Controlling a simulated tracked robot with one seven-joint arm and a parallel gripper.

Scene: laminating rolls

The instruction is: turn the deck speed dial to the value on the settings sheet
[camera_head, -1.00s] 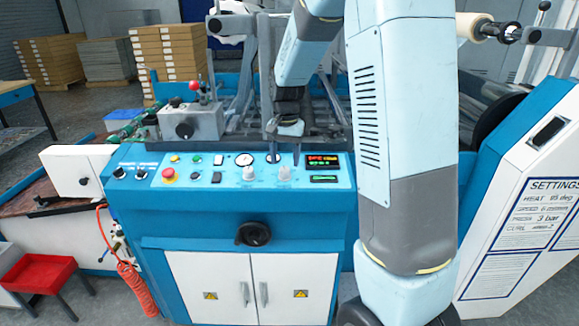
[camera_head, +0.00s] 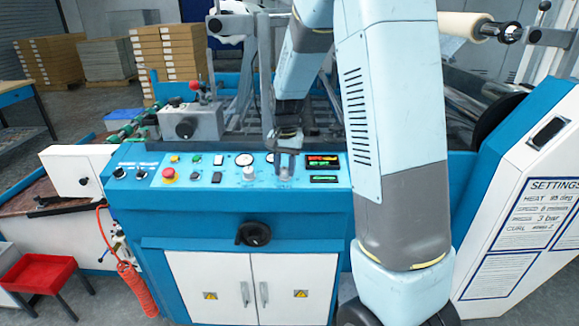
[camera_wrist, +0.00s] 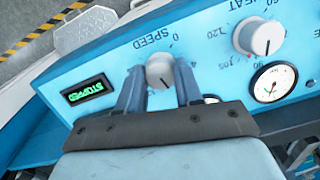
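The speed dial is a small white-grey round knob (camera_wrist: 160,74), with "SPEED" and a number scale around it in the wrist view. A dark mark on its face points toward the lower right, near the 4. My gripper (camera_wrist: 159,68) has one finger on each side of the knob; I cannot tell whether they touch it. In the head view my gripper (camera_head: 287,160) is down over the panel's right-hand knob, largely hiding it. The settings sheet (camera_head: 533,215) is on the white sloped panel at right; its speed line is too blurred to read surely.
The heat dial (camera_wrist: 258,36) and a round gauge (camera_wrist: 273,82) are beside the speed dial. A green display (camera_wrist: 88,91) reads "STOPPED". A red emergency button (camera_head: 169,173) is at the panel's left. A black handwheel (camera_head: 254,234) sticks out below.

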